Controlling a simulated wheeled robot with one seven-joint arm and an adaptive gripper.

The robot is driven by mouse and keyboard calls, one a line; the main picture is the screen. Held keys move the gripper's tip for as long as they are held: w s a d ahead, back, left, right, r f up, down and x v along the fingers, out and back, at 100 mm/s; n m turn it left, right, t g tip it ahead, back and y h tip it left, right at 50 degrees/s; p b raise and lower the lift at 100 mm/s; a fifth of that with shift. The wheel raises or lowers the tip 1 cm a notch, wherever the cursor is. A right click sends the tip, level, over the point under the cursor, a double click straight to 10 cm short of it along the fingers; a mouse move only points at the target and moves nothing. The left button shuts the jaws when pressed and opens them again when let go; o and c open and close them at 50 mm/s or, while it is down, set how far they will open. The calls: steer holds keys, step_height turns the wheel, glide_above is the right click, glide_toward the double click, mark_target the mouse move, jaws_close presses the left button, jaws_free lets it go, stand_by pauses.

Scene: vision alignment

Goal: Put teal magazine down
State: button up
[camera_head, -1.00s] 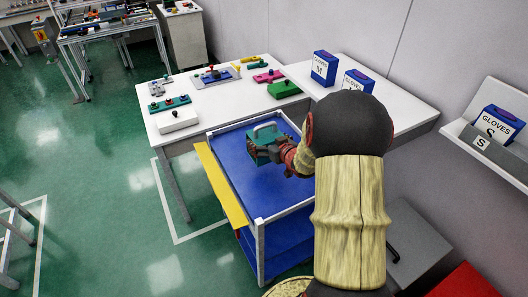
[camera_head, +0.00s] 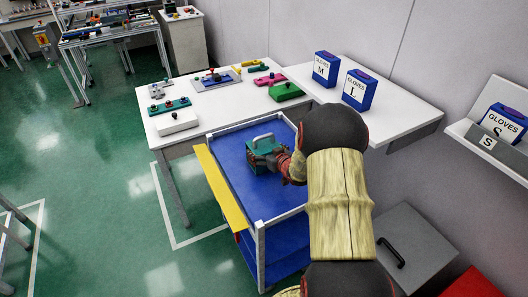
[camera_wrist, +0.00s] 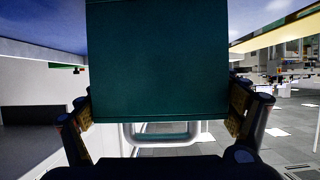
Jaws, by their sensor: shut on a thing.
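The teal magazine (camera_head: 258,165) is a box with a pale grey handle on top. It is upright over the blue top shelf of the cart (camera_head: 285,203), in the middle to far part. I cannot tell whether its underside touches the shelf. My gripper (camera_head: 268,159) is shut on the magazine from the right. In the wrist view the teal face (camera_wrist: 157,60) fills the middle, with one finger on each side and the handle (camera_wrist: 160,132) at its lower edge. The magazine's other end is cut off there.
A white table (camera_head: 225,108) behind the cart holds several coloured parts and a white box (camera_head: 178,122). Glove boxes (camera_head: 358,88) stand on a white shelf at the right. The cart has a raised rim and a yellow side panel (camera_head: 219,189). Its near shelf area is clear.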

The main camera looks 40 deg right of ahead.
steer(key=shift+f, duration=0.1)
steer(key=o, duration=1.3)
